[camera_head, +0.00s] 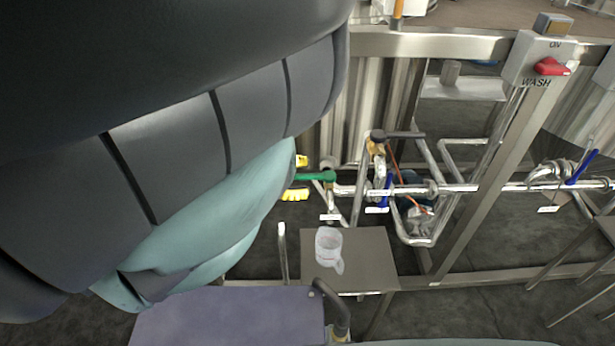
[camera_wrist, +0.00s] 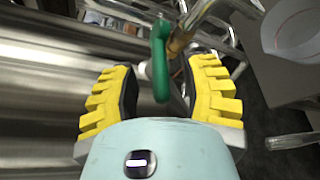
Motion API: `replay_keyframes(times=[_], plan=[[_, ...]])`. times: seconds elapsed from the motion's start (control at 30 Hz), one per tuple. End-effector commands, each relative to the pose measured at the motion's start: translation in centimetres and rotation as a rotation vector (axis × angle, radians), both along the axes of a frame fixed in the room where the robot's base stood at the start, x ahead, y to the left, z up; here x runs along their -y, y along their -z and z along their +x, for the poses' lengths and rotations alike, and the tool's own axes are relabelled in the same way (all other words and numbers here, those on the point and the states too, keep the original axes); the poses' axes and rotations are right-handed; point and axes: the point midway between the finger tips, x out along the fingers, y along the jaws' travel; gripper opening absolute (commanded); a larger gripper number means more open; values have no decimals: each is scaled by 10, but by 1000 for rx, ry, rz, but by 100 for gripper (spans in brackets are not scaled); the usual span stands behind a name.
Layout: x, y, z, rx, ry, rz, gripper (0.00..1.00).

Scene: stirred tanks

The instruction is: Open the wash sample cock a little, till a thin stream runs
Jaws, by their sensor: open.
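A small cock with a green lever handle (camera_head: 317,176) sits on the pipework in the head view. In the wrist view the green handle (camera_wrist: 159,62) reaches down between the two yellow fingers, with its brass body (camera_wrist: 178,42) beyond. My gripper (camera_head: 299,178) is open around the handle's end. In the wrist view my gripper (camera_wrist: 163,80) shows a gap on both sides of the handle. A clear cup with a handle (camera_head: 328,246) stands upright on a grey plate (camera_head: 375,273) below the pipes. No stream is visible. The tags near the cocks are too small to read.
A blue-handled valve (camera_head: 387,191) is close to the right of the green one, and another blue handle (camera_head: 582,167) is at far right. A switch box marked WASH (camera_head: 540,60) with a red knob hangs on the steel frame. My arm covers the left side.

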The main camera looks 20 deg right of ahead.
Motion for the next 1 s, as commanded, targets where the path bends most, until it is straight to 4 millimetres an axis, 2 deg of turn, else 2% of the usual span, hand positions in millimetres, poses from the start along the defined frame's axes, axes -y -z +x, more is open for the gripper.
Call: replay_keyframes(times=[0.2, 0.47, 0.5, 0.9, 1.0], plan=[[14, 4, 0, -1, -1, 1, 46], [15, 4, 1, 0, 0, 1, 46], [15, 4, 1, 0, 0, 1, 49], [15, 4, 1, 0, 0, 1, 8], [15, 4, 1, 0, 0, 1, 0]])
